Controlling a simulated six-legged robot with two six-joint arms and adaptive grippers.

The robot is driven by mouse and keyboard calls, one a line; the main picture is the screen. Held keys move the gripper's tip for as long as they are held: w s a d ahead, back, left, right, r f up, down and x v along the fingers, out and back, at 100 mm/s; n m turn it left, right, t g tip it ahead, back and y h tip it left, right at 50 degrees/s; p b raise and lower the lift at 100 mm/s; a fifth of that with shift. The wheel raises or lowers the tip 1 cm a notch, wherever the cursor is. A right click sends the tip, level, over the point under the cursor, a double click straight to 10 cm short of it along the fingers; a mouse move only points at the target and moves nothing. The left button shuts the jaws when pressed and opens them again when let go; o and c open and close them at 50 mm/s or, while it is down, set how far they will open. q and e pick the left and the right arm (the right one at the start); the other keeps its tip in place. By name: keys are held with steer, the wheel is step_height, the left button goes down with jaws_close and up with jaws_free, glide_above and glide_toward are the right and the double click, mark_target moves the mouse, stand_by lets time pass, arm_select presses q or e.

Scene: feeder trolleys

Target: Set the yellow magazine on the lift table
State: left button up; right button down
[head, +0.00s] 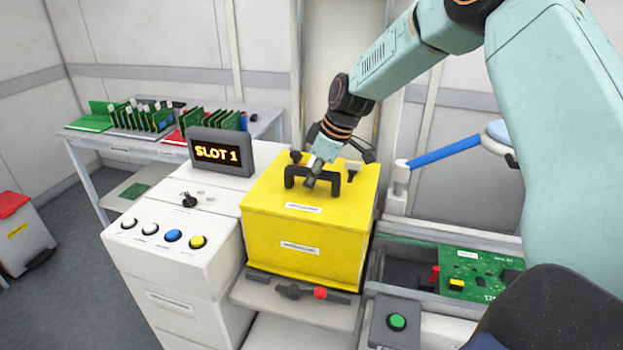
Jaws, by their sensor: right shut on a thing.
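The yellow magazine (285,245) is a box with white labels and a black handle on top. It stands upright in the middle of the head view, over a light grey shelf (295,310) that looks like the lift table. Whether its base touches the shelf all round I cannot tell. My right gripper (312,178) comes down from above and is shut on the magazine's black handle (290,175). The arm hides part of the handle and the magazine's top. My left gripper is not in view.
Left of the magazine stands a white cabinet with several buttons (172,236) and a "SLOT 1" display (218,152). A bench (85,148) with green boards is behind. At right are a green circuit board (480,270) and a green button (397,321). A bin (20,235) stands far left.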

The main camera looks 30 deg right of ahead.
steer(key=shift+w+f+b, duration=0.15)
steer(key=shift+f+b, duration=0.3)
stand_by(0.7)
steer(key=c, duration=1.4)
jaws_free()
steer(key=o, duration=0.3)
steer(key=shift+s, duration=0.2)
steer(key=shift+s+a+f, duration=0.1)
steer(key=shift+s+f, duration=0.05)
steer(key=shift+f, duration=0.1)
steer(key=shift+r, duration=0.1)
steer(key=v, duration=1.2)
steer(key=shift+r, duration=0.1)
